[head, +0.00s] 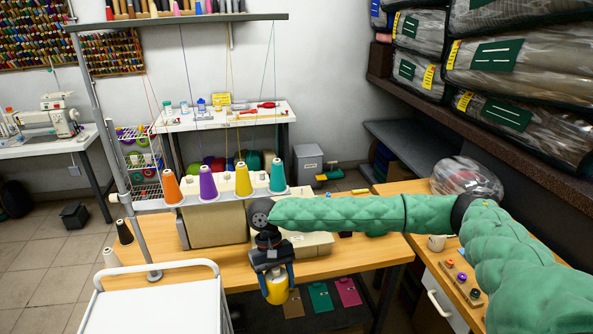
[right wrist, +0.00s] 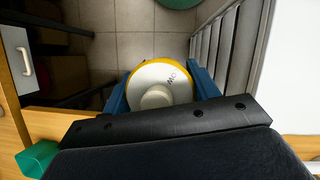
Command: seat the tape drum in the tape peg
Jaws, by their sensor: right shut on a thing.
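My right gripper (head: 276,283) hangs at the front edge of the wooden table, fingers pointing down. It is shut on the tape drum (head: 276,292), a yellow drum with a white end. In the right wrist view the drum (right wrist: 160,80) shows its round white face, yellow rim and pale central hub between the blue fingers (right wrist: 160,92). The drum is in the air over the floor, apart from any peg. I cannot make out which thing is the tape peg. My left gripper is not in view.
A white cart (head: 155,310) with a rail stands at the lower left. Thread cones, including a purple one (head: 208,186), stand behind my gripper. Bagged comforters (head: 500,55) fill the shelf.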

